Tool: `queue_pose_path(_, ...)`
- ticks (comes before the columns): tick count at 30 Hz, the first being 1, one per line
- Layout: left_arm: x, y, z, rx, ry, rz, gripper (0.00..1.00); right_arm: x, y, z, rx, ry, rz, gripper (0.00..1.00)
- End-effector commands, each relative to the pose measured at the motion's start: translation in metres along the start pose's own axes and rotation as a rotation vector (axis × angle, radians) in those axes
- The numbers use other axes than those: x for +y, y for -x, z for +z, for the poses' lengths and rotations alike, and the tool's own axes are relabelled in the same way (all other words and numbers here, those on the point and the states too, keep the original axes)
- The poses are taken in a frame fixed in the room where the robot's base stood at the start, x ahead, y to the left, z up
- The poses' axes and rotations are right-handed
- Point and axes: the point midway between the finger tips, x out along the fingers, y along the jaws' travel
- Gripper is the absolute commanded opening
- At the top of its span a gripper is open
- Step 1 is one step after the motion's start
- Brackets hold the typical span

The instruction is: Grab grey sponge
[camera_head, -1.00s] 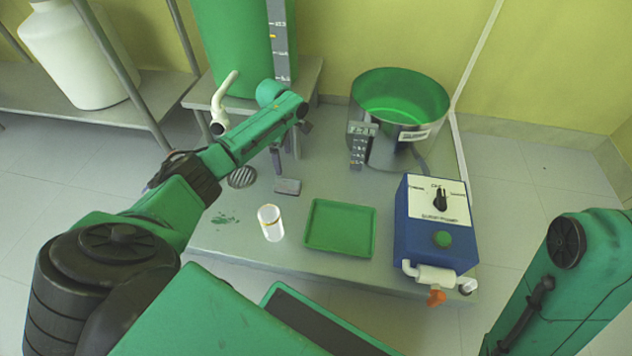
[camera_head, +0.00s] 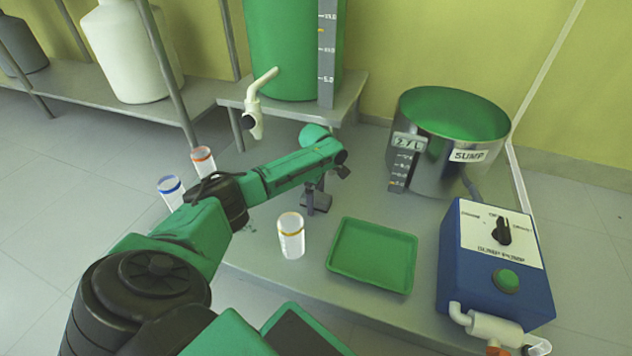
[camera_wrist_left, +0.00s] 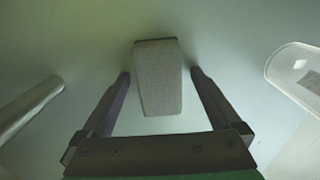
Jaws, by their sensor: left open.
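The grey sponge (camera_head: 320,202) is a small block on the grey bench, partly hidden by my left gripper in the head view. In the left wrist view the sponge (camera_wrist_left: 158,80) stands between the two dark fingers. My left gripper (camera_wrist_left: 160,75) is open, with one finger on each side of the sponge and a narrow gap showing at both sides. In the head view my left gripper (camera_head: 314,194) points down at the sponge. My right gripper is out of view.
A clear yellow-ringed cup (camera_head: 291,238) and a green tray (camera_head: 372,256) stand in front. Orange-ringed (camera_head: 203,160) and blue-ringed (camera_head: 170,190) cups are at the left. A blue pump box (camera_head: 497,265) and metal sump (camera_head: 450,140) are at the right. A white spout (camera_head: 255,105) hangs behind.

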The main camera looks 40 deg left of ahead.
Motion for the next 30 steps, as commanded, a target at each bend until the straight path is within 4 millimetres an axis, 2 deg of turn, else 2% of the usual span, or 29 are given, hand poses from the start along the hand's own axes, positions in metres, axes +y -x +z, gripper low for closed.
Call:
queue_pose_path(5, 0.0, 0.002, 0.0, 0.0, 0.0, 0.001, 0.97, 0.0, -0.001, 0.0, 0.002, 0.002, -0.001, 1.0)
queue_pose_path(8, 0.0, 0.002, 0.0, 0.0, 0.0, 0.001, 0.63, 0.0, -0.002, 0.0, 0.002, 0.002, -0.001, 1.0)
queue_pose_path(12, 0.0, 0.002, 0.0, 0.0, 0.0, 0.001, 0.1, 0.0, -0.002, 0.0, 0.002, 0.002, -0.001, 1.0)
queue_pose_path(13, 0.0, 0.002, 0.0, 0.0, 0.0, 0.001, 0.07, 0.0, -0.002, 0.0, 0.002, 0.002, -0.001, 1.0)
queue_pose_path(19, 0.0, 0.002, 0.0, 0.0, 0.0, 0.001, 0.07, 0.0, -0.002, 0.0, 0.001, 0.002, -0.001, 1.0)
queue_pose_path(23, 0.0, 0.012, 0.0, 0.0, 0.0, 0.001, 0.07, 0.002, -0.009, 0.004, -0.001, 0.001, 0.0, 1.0)
queue_pose_path(26, 0.0, 0.029, 0.0, -0.001, 0.0, 0.001, 0.07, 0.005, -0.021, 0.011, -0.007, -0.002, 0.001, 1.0)
queue_pose_path(29, 0.0, 0.058, 0.0, -0.001, 0.0, 0.002, 0.07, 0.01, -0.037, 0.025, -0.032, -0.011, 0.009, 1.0)
queue_pose_path(30, 0.0, 0.074, 0.0, -0.001, 0.001, 0.001, 0.07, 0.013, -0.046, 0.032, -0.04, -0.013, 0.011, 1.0)
